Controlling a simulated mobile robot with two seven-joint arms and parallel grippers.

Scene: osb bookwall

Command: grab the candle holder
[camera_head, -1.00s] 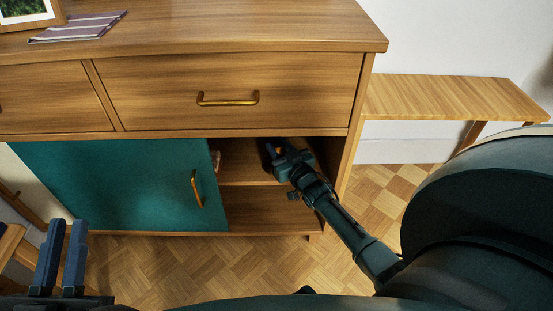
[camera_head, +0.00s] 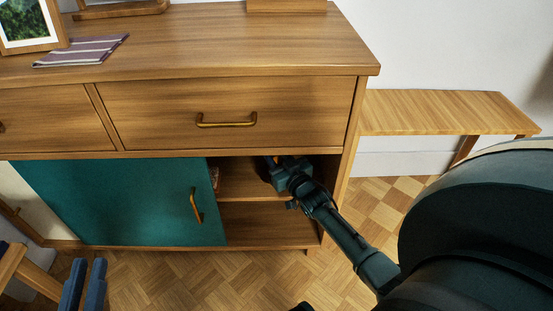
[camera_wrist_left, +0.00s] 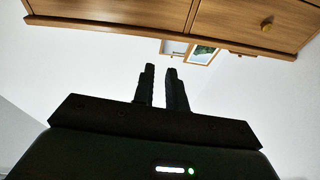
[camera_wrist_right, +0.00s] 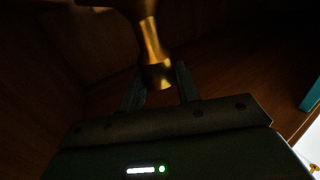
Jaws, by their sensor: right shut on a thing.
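The candle holder (camera_wrist_right: 152,45) is a shiny gold, slender piece in the right wrist view, inside the dark cabinet compartment. My right gripper (camera_wrist_right: 160,88) is shut on its narrow part, with a finger on each side. In the head view my right gripper (camera_head: 272,162) reaches into the open right side of the cabinet (camera_head: 240,209), above the inner shelf, and the candle holder is hidden there. My left gripper (camera_head: 84,284) is empty at the lower left, its fingers a little apart; it also shows in the left wrist view (camera_wrist_left: 161,72).
A teal sliding door (camera_head: 120,203) covers the cabinet's left part. A drawer (camera_head: 300,112) sits just above the opening. A small item (camera_head: 214,179) stands by the door's edge. A wooden bench (camera_head: 440,112) is at right. Parquet floor (camera_head: 270,275) lies in front.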

